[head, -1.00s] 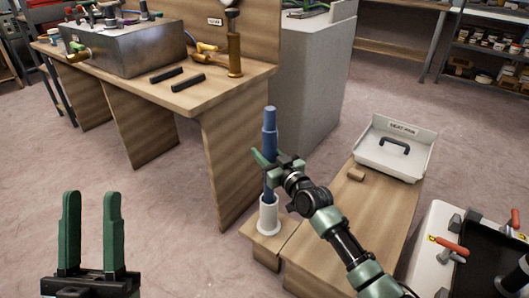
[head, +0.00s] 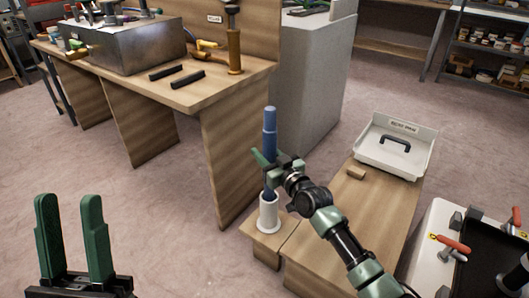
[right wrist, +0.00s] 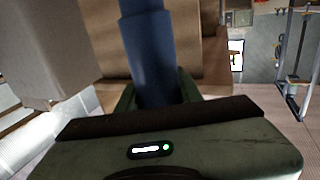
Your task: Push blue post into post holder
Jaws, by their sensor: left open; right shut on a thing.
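The blue post (head: 269,135) stands upright, its lower end inside the white post holder (head: 268,215). The holder is a short white tube with a flange on a low wooden block. My right gripper (head: 270,163) is shut on the blue post, above the holder's rim; its fingers hide part of the post. The right wrist view shows the blue post (right wrist: 152,60) between the green fingers. How deep the post sits is hidden by the holder wall. My left gripper (head: 72,240) is open and empty at the lower left, far from the post.
A wooden workbench (head: 215,90) with a metal box and two black bars stands behind left. A grey cabinet (head: 305,80) is behind the post. A low wooden bench (head: 350,210) holds a white tray (head: 375,160) and a small wood block. A white unit with clamps is at right.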

